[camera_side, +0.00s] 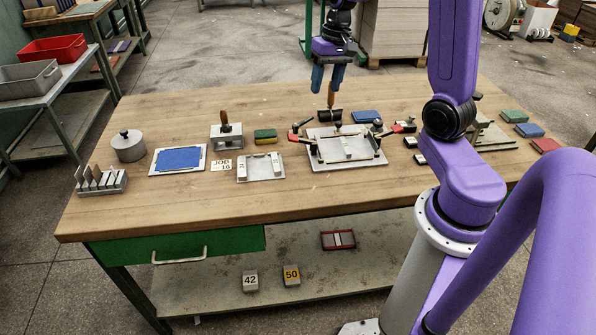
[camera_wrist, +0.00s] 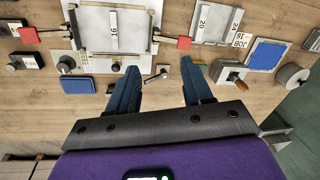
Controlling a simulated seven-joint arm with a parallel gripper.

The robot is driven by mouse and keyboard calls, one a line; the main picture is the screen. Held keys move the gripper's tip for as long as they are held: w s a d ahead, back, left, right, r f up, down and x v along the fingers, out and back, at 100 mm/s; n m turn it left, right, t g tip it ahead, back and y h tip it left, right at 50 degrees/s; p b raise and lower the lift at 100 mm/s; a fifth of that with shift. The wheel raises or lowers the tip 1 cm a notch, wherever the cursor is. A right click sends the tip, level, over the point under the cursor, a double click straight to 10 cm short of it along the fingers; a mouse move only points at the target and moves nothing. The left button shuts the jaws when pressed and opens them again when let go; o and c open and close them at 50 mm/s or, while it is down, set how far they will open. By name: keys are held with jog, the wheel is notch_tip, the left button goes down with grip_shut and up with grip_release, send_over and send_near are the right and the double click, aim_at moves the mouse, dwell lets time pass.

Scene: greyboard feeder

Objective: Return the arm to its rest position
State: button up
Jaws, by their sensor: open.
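My gripper (camera_side: 328,78) hangs above the back of the wooden bench, over the area behind the large grey fixture plate (camera_side: 376,160). Its two blue fingers are apart with nothing between them.
The bench (camera_side: 130,215) holds a smaller plate (camera_side: 245,177), a blue pad on a white sheet (camera_side: 180,159), a round lidded weight (camera_side: 128,146), a slotted rack (camera_side: 100,180) and coloured blocks (camera_side: 514,116). A stack of board (camera_side: 393,30) stands behind. Air around my gripper looks clear.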

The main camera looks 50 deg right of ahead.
jog(key=s+a+n, duration=0.3)
jog(key=a+n, duration=0.1)
jog(key=a, duration=0.6)
jog(key=s+a+n, duration=0.5)
jog(key=s+n, duration=0.2)
jog(key=s, duration=0.3)
jog(key=s+a+n+h, duration=0.1)
jog(key=s+a+n, duration=0.4)
jog(key=s, duration=0.5)
jog(key=shift+s+a+r+n+g, duration=0.15)
jog(key=shift+s+a+n+g, duration=0.2)
jog(key=shift+n, duration=0.65)
jog(key=shift+w, duration=0.1)
